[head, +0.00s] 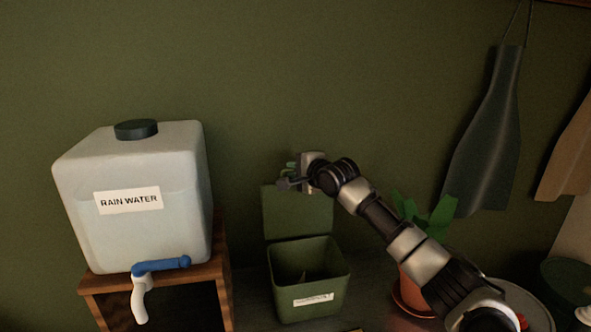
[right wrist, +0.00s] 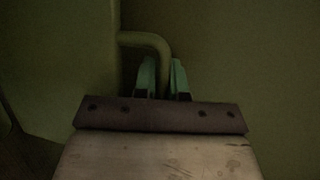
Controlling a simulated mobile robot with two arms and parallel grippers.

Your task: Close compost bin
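The green compost bin (head: 308,285) stands open, with its lid (head: 297,213) upright at the back against the wall side. A white label is on its front and the inside looks dark. My right gripper (head: 289,171) is at the top edge of the raised lid. In the right wrist view a bent green handle (right wrist: 146,39) runs down between the two teal fingertips of the right gripper (right wrist: 163,78). The fingers are close together with the handle filling the gap, so they look shut on it. My left gripper is in neither view.
A rain water tank (head: 135,230) with a blue tap stands on a wooden stand (head: 222,270) to the left. A potted plant (head: 408,285) is to the right, partly behind my right arm.

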